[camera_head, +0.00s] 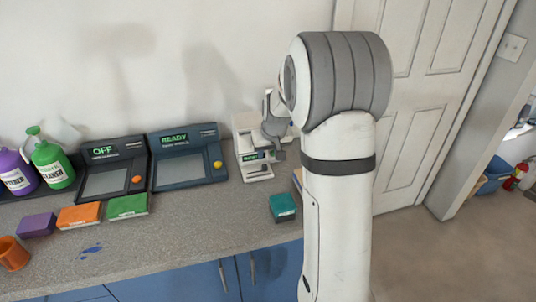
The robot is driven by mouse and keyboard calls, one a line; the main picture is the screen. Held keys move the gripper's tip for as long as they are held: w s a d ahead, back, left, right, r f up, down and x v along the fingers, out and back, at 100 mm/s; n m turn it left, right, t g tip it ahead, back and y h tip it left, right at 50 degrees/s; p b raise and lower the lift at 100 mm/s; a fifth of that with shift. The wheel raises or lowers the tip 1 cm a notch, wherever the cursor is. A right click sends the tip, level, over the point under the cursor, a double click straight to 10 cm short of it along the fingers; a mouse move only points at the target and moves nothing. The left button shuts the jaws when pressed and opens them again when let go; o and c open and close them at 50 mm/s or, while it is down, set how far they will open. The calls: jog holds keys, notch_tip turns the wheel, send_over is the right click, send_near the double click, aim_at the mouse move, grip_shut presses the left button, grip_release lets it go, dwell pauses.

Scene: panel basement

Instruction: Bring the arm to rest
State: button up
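My arm rises large and white with a grey ribbed joint in the right half of the head view. My gripper (276,150) shows small and dark grey beyond the arm, in front of or over the white machine (254,172) on the counter. The arm's joint hides part of the wrist. The fingers are too small to tell whether they are open or shut, and I see nothing clearly held.
On the counter (190,240) stand two dark devices, marked OFF (110,170) and READY (186,158). Purple (36,225), orange (79,216), green (128,206) and teal (282,207) blocks, bottles, an orange cup (13,253) and a blue spill (91,250) are there. A door (420,100) stands right.

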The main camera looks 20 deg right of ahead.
dwell(0.3)
jog(key=s+a+r, duration=0.2)
jog(key=s+a, duration=0.1)
jog(key=s, duration=0.7)
jog(key=s+a+r+g, duration=0.1)
jog(key=s+a+r, duration=0.2)
jog(key=s, duration=0.7)
jog(key=s+a+r, duration=0.2)
jog(key=s+a, duration=0.3)
jog(key=s, duration=0.5)
jog(key=shift+s+r+n+g, duration=0.2)
jog(key=shift+s+n+g, duration=0.05)
jog(key=shift+n+g, duration=0.15)
